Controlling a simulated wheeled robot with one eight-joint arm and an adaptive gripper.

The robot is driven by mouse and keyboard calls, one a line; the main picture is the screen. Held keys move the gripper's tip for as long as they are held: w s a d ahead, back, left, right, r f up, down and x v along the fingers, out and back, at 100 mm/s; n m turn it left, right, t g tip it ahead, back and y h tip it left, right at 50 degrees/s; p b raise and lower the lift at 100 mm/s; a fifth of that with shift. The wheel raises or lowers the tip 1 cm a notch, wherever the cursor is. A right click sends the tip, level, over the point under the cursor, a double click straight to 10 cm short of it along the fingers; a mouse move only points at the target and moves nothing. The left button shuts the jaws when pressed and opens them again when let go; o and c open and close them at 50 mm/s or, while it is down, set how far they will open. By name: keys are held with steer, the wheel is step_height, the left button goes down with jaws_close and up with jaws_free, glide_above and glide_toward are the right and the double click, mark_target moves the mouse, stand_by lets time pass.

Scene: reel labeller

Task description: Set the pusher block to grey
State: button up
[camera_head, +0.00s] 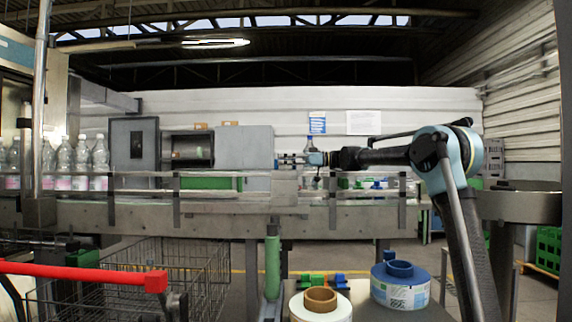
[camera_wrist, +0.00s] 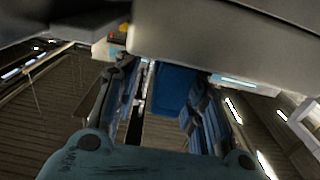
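My gripper (camera_head: 284,160) is stretched out level over the conveyor, close to the right side of a large grey cabinet. In the wrist view its two fingers (camera_wrist: 161,76) stand apart. A blue block (camera_wrist: 173,88) shows between or just beyond them, nearer the right finger, with a dark gap on its left. I cannot tell whether the right finger touches it, or whether it is the pusher block. A large grey housing (camera_wrist: 230,45) hangs over the fingertips. No grey setting or mark for the pusher can be made out.
The conveyor (camera_head: 225,224) with upright rail posts runs across the view. Bottles (camera_head: 82,160) stand at its left. A blue reel (camera_head: 398,286) and a white reel (camera_head: 320,306) stand in front. A wire basket (camera_head: 190,268) with a red handle is at lower left.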

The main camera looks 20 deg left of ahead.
steer(key=shift+s, duration=0.1)
steer(key=v, duration=1.2)
stand_by(0.4)
